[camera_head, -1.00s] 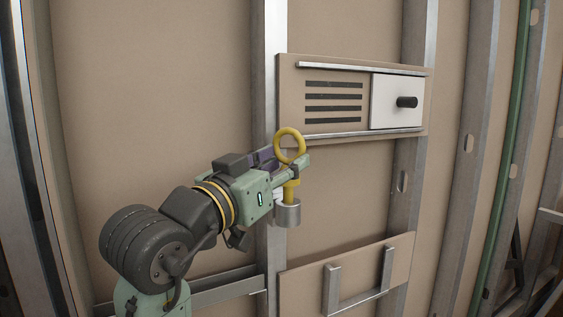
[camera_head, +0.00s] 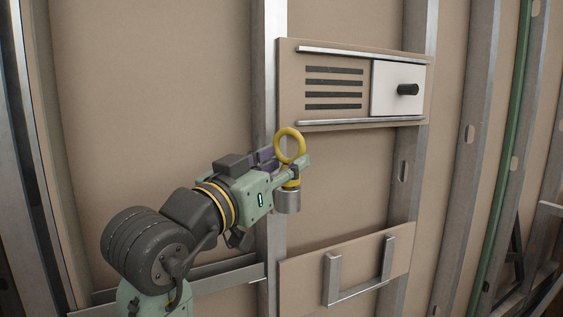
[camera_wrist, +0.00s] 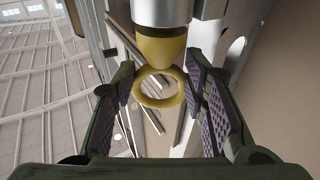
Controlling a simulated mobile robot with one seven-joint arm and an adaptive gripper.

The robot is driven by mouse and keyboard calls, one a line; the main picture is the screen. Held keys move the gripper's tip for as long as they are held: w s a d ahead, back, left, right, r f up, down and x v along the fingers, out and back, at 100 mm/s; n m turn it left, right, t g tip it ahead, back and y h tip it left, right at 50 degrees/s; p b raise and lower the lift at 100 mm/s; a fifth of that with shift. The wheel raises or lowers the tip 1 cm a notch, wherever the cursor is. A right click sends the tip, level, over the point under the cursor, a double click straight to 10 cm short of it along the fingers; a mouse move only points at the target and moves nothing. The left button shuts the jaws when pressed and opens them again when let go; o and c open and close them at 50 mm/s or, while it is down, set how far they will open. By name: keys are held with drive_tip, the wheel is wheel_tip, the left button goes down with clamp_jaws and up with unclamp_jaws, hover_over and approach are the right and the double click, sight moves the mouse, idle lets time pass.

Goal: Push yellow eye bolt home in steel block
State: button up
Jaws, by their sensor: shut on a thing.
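The yellow eye bolt (camera_head: 290,146) stands upright, its ring above my gripper's fingers. My gripper (camera_head: 286,166) comes from the left and is shut on the bolt. The steel block (camera_head: 287,201) is a short grey cylinder directly under the fingers. A short yellow part of the bolt shows between fingers and block, and I see no gap at the block's top. In the wrist view, the yellow ring (camera_wrist: 159,88) lies between the two padded fingers, and its tapered yellow collar meets the steel block (camera_wrist: 161,12). The part of the bolt inside the block is hidden.
A vertical metal stud (camera_head: 268,90) runs just behind my gripper. A panel with slots and a white plate with a black knob (camera_head: 408,89) is up to the right. A lower panel with a metal bracket (camera_head: 358,275) is below right. Open wall lies left.

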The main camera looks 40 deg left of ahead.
drive_tip(key=shift+f, duration=0.4)
drive_tip(key=o, duration=1.4)
drive_tip(key=v, duration=1.2)
drive_tip(key=shift+s, duration=0.1)
